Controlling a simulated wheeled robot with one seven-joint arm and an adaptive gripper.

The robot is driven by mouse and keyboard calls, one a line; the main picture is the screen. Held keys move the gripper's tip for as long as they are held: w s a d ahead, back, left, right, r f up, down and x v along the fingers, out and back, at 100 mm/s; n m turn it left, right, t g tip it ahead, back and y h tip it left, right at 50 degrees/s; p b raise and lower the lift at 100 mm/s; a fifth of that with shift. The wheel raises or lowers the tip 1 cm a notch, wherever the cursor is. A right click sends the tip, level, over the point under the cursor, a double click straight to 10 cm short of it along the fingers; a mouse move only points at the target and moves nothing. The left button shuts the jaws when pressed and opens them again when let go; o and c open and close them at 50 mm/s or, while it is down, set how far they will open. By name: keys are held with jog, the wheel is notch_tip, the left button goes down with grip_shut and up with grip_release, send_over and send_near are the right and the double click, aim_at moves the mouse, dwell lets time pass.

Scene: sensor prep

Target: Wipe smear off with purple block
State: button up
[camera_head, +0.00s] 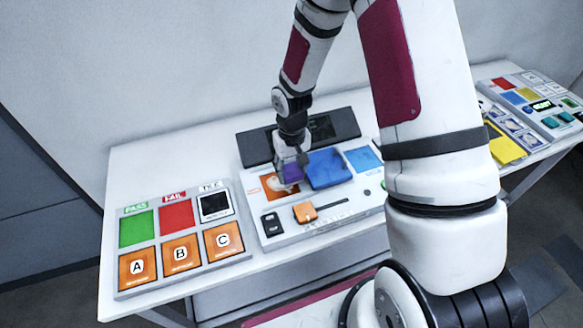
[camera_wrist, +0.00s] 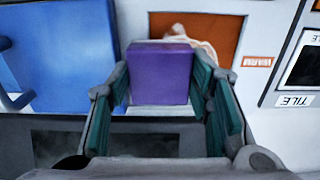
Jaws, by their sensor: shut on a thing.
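My gripper (camera_head: 290,162) is shut on the purple block (camera_head: 293,174), low over the middle console. In the wrist view the purple block (camera_wrist: 160,75) sits between the two green-padded fingers. An orange pad (camera_head: 268,190) lies right by the block; it also shows in the wrist view (camera_wrist: 218,30). A whitish smear (camera_head: 279,184) is on this pad and shows beyond the block in the wrist view (camera_wrist: 205,48). The block hides part of the pad and smear. I cannot tell whether the block touches the pad.
A raised blue lid or block (camera_head: 328,168) stands close to my gripper, with a flat blue pad (camera_head: 363,159) farther right. A dark screen (camera_head: 340,125) is behind. An orange slider (camera_head: 305,212) is in front. A panel of coloured tiles (camera_head: 180,235) lies at left.

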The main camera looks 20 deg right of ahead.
jog(key=shift+f, duration=0.5)
jog(key=shift+a, duration=0.1)
jog(key=shift+a+r, duration=0.1)
jog(key=shift+a, duration=1.7)
jog(key=shift+a+b, duration=0.3)
jog(key=shift+a, duration=1.5)
